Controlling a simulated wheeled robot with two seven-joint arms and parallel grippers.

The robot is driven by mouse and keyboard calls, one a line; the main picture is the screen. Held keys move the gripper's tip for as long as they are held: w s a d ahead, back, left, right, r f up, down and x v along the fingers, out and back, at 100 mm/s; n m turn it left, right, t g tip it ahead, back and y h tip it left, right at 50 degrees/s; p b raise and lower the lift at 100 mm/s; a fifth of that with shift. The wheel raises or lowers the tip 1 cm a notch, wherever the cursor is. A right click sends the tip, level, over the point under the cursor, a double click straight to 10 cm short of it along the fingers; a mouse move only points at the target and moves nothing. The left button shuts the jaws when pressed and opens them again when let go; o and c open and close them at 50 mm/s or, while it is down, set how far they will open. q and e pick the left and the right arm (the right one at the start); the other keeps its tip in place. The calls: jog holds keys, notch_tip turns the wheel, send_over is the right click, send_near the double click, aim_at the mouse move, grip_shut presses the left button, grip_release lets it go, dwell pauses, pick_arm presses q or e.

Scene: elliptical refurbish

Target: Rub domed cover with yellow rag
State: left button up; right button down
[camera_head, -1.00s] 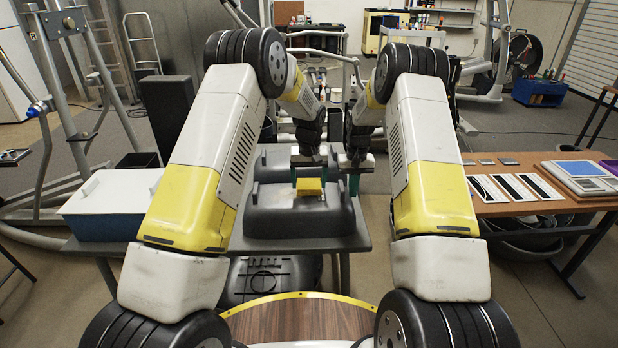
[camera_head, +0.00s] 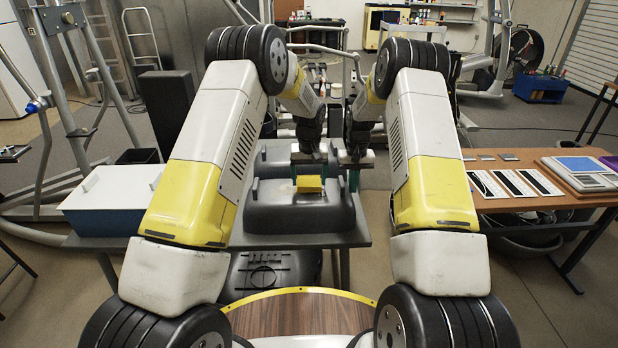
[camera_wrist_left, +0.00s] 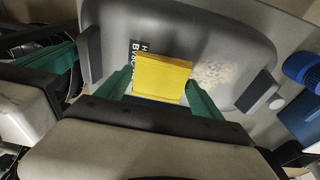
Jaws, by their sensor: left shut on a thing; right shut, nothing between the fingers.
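The domed cover (camera_head: 285,215) is a dark grey plastic shell on the grey table in front of me. My right gripper (camera_head: 354,180) is shut and empty, just right of the rag.
Another dark grey shell (camera_head: 275,158) lies behind the cover. A blue box with a white lid (camera_head: 112,187) stands on the left of the table. A wooden table (camera_head: 490,202) with flat panels and a scale (camera_head: 580,177) is at the right.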

pick_arm(q)
jog(key=shift+f, duration=0.65)
jog(key=shift+a, duration=0.1)
